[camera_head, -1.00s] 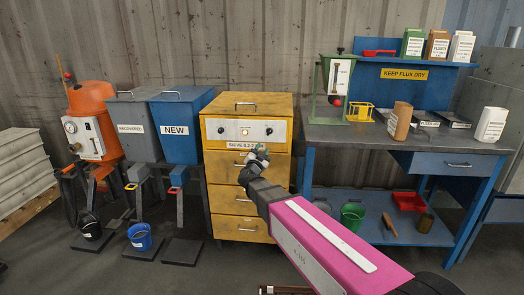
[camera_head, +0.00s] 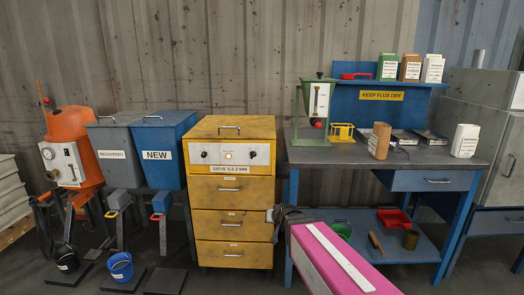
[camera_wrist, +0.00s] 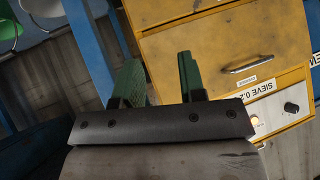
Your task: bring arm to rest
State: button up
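My gripper (camera_wrist: 160,78) shows two green fingers in the wrist view. They stand apart with nothing between them, so it is open and empty. In the head view my gripper (camera_head: 274,214) is low, in front of the right edge of the yellow sieve cabinet (camera_head: 232,190); its fingers are too small to read there. My pink arm link reaches up from the bottom of that view. The cabinet's drawers also show in the wrist view (camera_wrist: 215,45), turned sideways, beyond the fingers. I cannot tell the exact gap to the cabinet.
The blue workbench (camera_head: 390,152) is to the right, with flux boxes and a green stand on it. Its lower shelf holds a green bucket (camera_head: 341,229) and a red tray (camera_head: 392,219). Grey and blue hoppers (camera_head: 160,150) and an orange tank (camera_head: 75,150) stand left.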

jog(key=s+d+f+g+h, duration=0.1)
jog(key=s+d+f+g, duration=0.2)
jog(key=s+d, duration=0.4)
jog(key=s+d+f+g+h, duration=0.2)
jog(key=s+d+g, duration=0.4)
jog(key=s, duration=0.4)
jog(key=shift+d+f+m, duration=0.4)
jog(key=shift+d+f, duration=0.25)
jog(key=shift+d, duration=0.05)
